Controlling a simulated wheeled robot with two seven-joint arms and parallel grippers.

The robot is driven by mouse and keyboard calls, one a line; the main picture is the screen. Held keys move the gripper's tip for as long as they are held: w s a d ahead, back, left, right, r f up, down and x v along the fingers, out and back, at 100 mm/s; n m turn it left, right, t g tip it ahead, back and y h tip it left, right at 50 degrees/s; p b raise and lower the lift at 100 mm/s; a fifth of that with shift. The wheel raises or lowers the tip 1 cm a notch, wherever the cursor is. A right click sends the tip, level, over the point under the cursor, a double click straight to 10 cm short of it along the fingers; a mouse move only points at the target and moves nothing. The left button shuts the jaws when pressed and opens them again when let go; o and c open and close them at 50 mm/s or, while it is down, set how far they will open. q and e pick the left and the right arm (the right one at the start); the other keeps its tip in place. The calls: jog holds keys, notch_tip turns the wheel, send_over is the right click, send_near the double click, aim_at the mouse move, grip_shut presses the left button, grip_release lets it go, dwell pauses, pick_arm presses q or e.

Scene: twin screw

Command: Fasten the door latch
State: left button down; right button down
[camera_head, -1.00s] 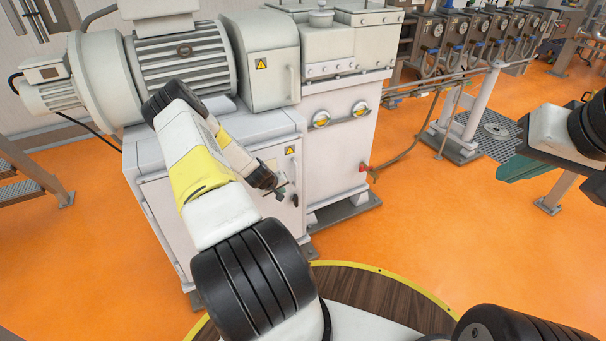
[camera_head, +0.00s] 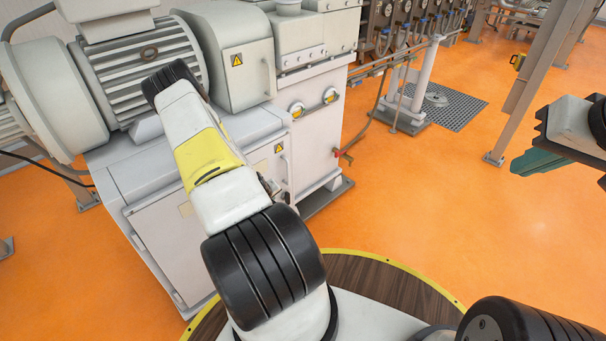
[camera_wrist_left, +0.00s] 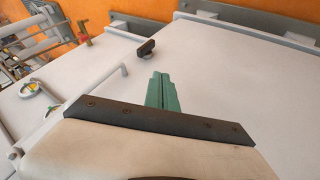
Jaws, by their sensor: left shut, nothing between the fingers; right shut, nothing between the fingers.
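The door latch (camera_wrist_left: 146,48) is a small black handle on the white door panel (camera_wrist_left: 230,75) in the left wrist view. My left gripper (camera_wrist_left: 158,78) has green fingers, shut and empty, just below the latch in that view and apart from it in the picture. The gap in depth is hard to judge. In the head view the cabinet door (camera_head: 180,250) shows behind my left arm, which hides most of my left gripper. My right gripper (camera_head: 537,162) is at the right edge, shut and empty, over open floor and away from the machine.
The machine's motor (camera_head: 150,60) stands above the door. A red valve (camera_head: 337,152) and pipe stick out at its right side.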

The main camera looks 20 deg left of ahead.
aim_at(287, 193)
pick_arm(q)
jog(key=shift+f, duration=0.1)
jog(key=shift+w+f, duration=1.3)
jog(key=shift+w, duration=0.25)
jog(key=shift+w+f, duration=1.3)
jog(key=shift+w, duration=0.3)
jog(key=shift+w+f, duration=1.3)
jog(key=shift+w, duration=0.25)
jog(key=shift+w, duration=0.1)
jog(key=shift+w+d+r, duration=0.25)
jog(key=shift+w+r, duration=0.1)
jog(key=shift+w, duration=0.35)
jog(key=v, duration=0.8)
